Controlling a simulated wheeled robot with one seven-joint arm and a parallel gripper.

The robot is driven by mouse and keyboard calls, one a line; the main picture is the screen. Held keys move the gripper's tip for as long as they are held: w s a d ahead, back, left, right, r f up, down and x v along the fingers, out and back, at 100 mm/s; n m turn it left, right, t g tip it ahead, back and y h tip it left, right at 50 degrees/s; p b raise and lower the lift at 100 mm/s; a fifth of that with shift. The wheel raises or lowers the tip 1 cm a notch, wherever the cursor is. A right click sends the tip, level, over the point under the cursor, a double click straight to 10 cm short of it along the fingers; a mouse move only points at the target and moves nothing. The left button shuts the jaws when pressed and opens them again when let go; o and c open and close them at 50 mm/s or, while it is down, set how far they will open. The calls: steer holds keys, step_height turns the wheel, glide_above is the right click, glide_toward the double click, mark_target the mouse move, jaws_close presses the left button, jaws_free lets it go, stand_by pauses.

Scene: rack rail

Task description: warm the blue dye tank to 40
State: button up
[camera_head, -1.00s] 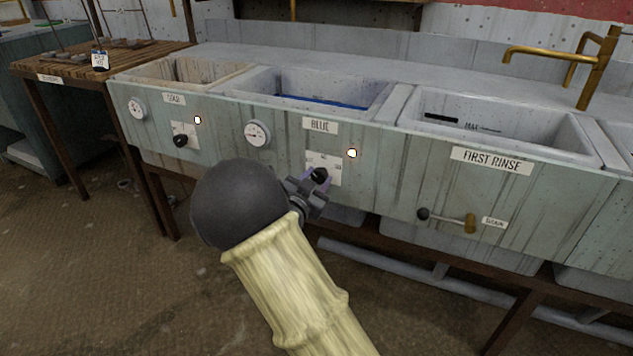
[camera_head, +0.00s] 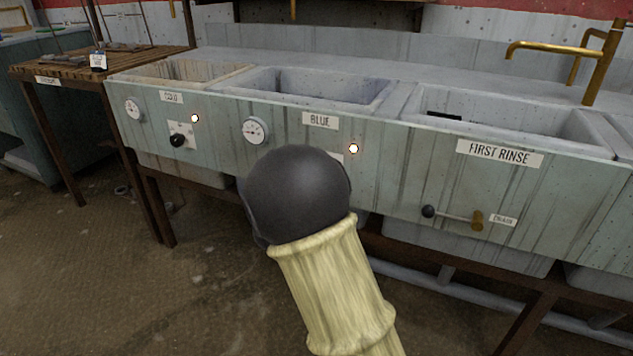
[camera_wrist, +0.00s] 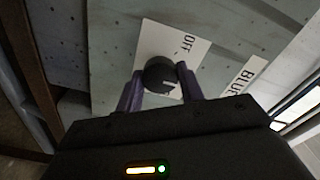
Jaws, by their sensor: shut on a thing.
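The tank labelled BLUE (camera_head: 319,120) is the middle basin (camera_head: 388,97) in the head view. No blue liquid shows in it now. A round white dial gauge (camera_head: 254,130) is on its front panel; its reading is too small to tell. A white control plate (camera_wrist: 196,48) marked OFF carries a dark round knob (camera_wrist: 158,66) with a pale mark. In the wrist view my gripper (camera_wrist: 160,80) is shut on this knob, one purple finger on each side. In the head view my dark wrist hides the fingers, the knob and most of the plate.
The GOLD tank (camera_head: 171,97) with its own gauge (camera_head: 133,109) and knob (camera_head: 177,141) is at left. The FIRST RINSE basin (camera_head: 499,153) with a drain lever (camera_head: 452,215) is at right. A lit white spot (camera_head: 353,148) sits beside the hidden plate. A wooden table (camera_head: 38,71) stands far left.

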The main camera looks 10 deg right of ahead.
steer(key=shift+a, duration=0.15)
steer(key=o, duration=1)
steer(key=shift+s, duration=0.1)
steer(key=p+v, duration=0.6)
steer(key=v, duration=1.1)
steer(key=shift+a, duration=0.1)
